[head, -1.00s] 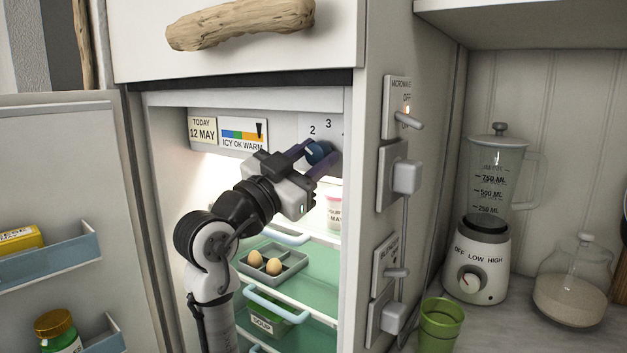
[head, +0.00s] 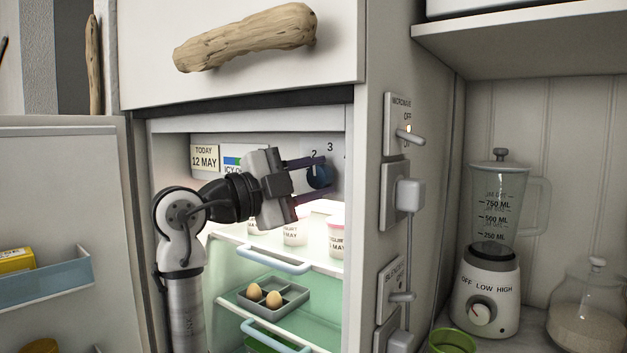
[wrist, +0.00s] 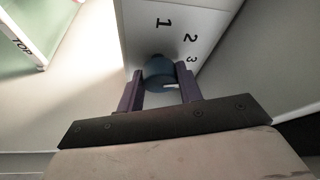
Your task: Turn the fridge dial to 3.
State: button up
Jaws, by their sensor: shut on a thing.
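The fridge dial (head: 319,176) is a dark blue knob on the panel inside the top of the open fridge. The numbers 2 and 3 show above it in the head view. In the wrist view the dial (wrist: 159,72) sits between my two fingers, with 1, 2 and 3 on the white panel beyond it. Its white pointer mark (wrist: 171,86) is on the right side, on the side of the 3; the exact setting is hard to tell. My gripper (head: 312,174) is shut on the dial, one finger on each side. The fingers hide part of it.
Yogurt cups (head: 295,230) stand on the shelf just below my gripper. An egg tray (head: 291,300) is lower down. The open fridge door (head: 70,215) is on the left, and the side wall with switches (head: 404,135) is on the right.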

jog(key=shift+m+g, duration=0.3)
jog(key=shift+m, duration=0.4)
jog(key=o, duration=1)
jog(key=b+v, duration=0.2)
jog(key=v, duration=1.1)
jog(key=shift+s+a+r, duration=0.1)
jog(key=shift+s+a, duration=0.2)
jog(key=shift+a, duration=0.05)
